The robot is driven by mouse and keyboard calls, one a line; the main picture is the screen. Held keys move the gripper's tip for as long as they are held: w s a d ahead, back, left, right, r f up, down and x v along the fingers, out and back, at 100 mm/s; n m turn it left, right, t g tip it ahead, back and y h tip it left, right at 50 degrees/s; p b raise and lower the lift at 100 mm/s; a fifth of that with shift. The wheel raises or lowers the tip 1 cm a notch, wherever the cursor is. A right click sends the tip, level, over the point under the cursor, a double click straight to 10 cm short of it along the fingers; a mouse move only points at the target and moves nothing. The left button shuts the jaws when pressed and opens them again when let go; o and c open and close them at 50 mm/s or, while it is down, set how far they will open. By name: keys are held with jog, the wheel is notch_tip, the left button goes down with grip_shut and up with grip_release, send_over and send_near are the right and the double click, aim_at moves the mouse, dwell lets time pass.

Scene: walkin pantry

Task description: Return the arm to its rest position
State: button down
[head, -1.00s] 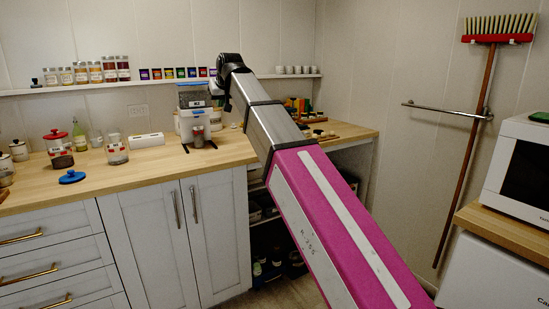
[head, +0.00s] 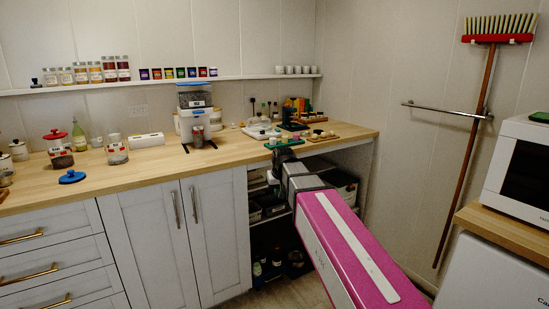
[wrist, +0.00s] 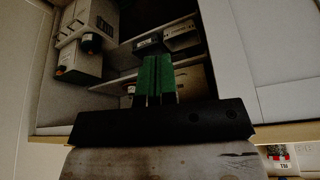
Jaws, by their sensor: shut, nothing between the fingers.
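My arm reaches from the lower right of the head view toward the open shelves (head: 270,238) below the counter. Its far end is bent down in front of the counter's front edge, and the fingers cannot be made out there. In the wrist view my gripper (wrist: 156,62) shows green fingers lying side by side, shut with nothing between them. Beyond the fingertips are shelves with bins and boxes (wrist: 85,38). The gripper appears apart from them.
The wooden counter (head: 235,148) carries a dispenser (head: 194,112), jars and a board of small items (head: 315,135). White cabinet doors (head: 178,235) stand left of the arm. At right are a broom (head: 472,130), a wall rail (head: 440,110) and a microwave (head: 520,175).

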jog(key=s+d+f+m+g, duration=0.1)
jog(key=s+d+f+g, duration=0.1)
jog(key=s+d+f, duration=0.7)
jog(key=s+d+f+m+g+h, duration=0.1)
jog(key=s+d+f+m+g, duration=0.1)
jog(key=s+d+f, duration=0.6)
notch_tip(320, 180, down, 7)
jog(key=shift+s+d+r, duration=0.1)
jog(key=shift+s+d, duration=0.25)
jog(key=shift+s, duration=0.65)
